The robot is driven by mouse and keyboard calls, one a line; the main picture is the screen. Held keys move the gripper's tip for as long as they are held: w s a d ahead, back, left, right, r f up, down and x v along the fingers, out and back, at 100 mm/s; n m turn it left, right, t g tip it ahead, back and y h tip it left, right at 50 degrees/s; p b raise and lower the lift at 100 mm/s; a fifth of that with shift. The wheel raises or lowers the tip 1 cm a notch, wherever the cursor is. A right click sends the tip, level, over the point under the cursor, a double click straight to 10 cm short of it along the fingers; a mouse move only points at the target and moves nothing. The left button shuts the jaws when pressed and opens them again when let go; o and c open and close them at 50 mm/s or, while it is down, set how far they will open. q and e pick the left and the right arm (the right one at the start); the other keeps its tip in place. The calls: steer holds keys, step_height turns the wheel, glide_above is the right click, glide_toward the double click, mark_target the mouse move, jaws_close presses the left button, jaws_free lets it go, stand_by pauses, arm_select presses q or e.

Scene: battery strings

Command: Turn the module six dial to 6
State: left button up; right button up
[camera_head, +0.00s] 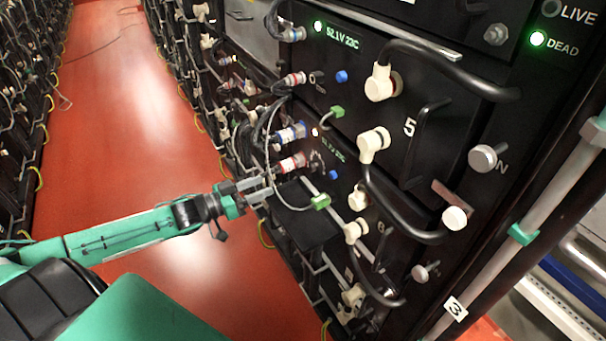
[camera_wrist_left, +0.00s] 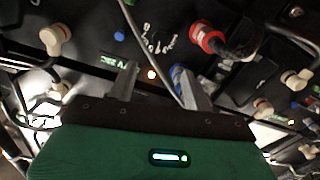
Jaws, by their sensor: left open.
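The module six panel is the lower black front marked 6 (camera_head: 380,227), beneath the one marked 5. Its small dial (camera_head: 316,160) sits between a red-collared connector and a blue button, small and partly cluttered by cables. In the left wrist view the dial (camera_wrist_left: 154,42) appears with white markings around it, beyond the fingertips; I cannot read its setting. My left gripper (camera_head: 262,188) is open and empty, just left of the panel, near the red connector. In the wrist view its fingers (camera_wrist_left: 157,80) stand apart, apparently short of the dial. My right gripper is not in view.
Red connectors (camera_head: 291,163) and cables crowd the dial's left side; a cable crosses the wrist view. A green-tipped lead (camera_head: 320,201) hangs below. Thick black cables (camera_head: 395,222) loop to the right.

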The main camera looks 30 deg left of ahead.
mark_target(308, 167)
arm_select(q)
steer(key=shift+x, duration=6.9)
steer(key=shift+c, duration=0.2)
steer(key=c, duration=0.9)
